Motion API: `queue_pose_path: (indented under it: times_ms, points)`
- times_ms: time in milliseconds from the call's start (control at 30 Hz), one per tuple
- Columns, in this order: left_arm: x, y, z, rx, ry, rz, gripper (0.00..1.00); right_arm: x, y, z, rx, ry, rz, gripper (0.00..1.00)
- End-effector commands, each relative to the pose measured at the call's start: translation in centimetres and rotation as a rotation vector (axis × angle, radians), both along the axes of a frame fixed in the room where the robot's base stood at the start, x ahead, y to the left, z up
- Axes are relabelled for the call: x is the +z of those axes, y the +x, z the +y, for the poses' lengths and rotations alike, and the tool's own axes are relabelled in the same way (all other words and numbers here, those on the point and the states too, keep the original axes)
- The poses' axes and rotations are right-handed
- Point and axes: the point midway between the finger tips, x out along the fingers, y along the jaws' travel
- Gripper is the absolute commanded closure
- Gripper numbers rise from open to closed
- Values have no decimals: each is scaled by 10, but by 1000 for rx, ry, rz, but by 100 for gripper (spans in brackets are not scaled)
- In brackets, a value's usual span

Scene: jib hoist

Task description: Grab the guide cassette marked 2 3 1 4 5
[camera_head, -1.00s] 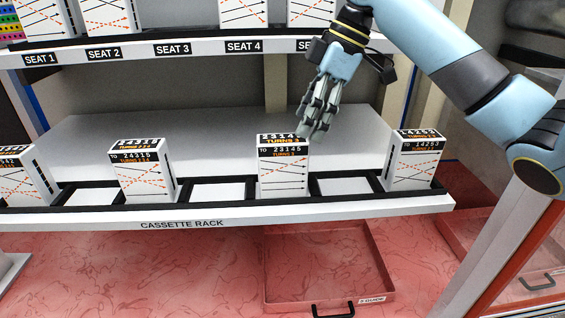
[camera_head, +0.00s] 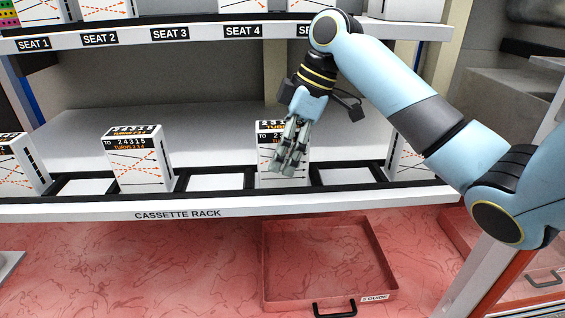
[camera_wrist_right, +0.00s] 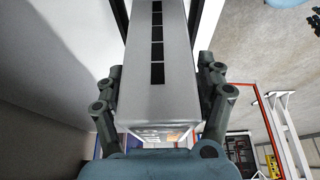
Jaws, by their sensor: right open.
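The cassette marked 2 3 1 4 5 (camera_head: 268,179) stands upright in the cassette rack, right of the middle in the head view. Its black label is partly hidden by my right gripper (camera_head: 287,158), whose fingers hang in front of its face. In the right wrist view, a white cassette body (camera_wrist_right: 165,100) with a row of black squares lies between the two sides of my right gripper (camera_wrist_right: 160,78). The fingers are open, one set on each side, with visible gaps beside the body. My left gripper is not in view.
Another cassette (camera_head: 409,165) stands at right, partly behind my arm. The seat shelf (camera_head: 200,32) runs above. A red tray (camera_head: 330,295) lies below.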

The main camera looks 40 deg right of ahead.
Motion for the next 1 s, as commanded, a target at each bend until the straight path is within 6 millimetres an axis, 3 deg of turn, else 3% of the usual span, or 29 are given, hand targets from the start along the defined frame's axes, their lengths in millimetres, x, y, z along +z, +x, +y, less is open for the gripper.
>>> queue_pose_path:
  times_ms: [67,567,1000]
  points:
    - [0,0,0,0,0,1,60,0,0,0,0,0,0,34]
    - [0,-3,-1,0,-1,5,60,0,0,0,-1,1,1,99]
    - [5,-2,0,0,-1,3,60,5,0,-1,-1,1,-1,100]
